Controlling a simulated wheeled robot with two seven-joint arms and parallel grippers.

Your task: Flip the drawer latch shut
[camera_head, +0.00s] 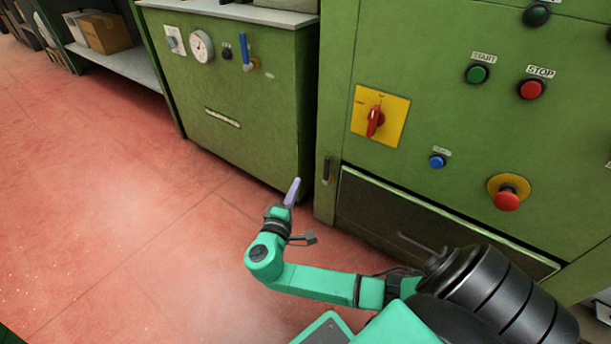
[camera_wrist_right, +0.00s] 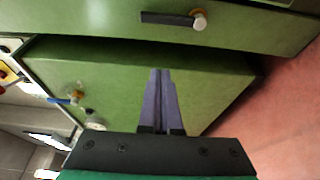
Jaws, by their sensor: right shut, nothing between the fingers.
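The drawer latch (camera_head: 326,170) is a short dark bar on the green machine front, just left of the drawer (camera_head: 372,210). It stands upright in the head view. The right wrist view shows the latch (camera_wrist_right: 168,18) near the top edge, with a pale round knob (camera_wrist_right: 199,20) at its right end. The drawer front is dark and sits in its opening, partly hidden by my arm. My right gripper (camera_head: 294,186) has its purple fingers shut and empty, left of and below the latch, apart from it. The fingers also show in the right wrist view (camera_wrist_right: 160,74). My left gripper is not in view.
A red rotary switch (camera_head: 375,121), a blue button (camera_head: 437,161) and a red stop knob (camera_head: 507,197) sit on the panel above the drawer. A green cabinet (camera_head: 250,130) with a gauge stands to the left, across a narrow gap. The red floor at left is clear.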

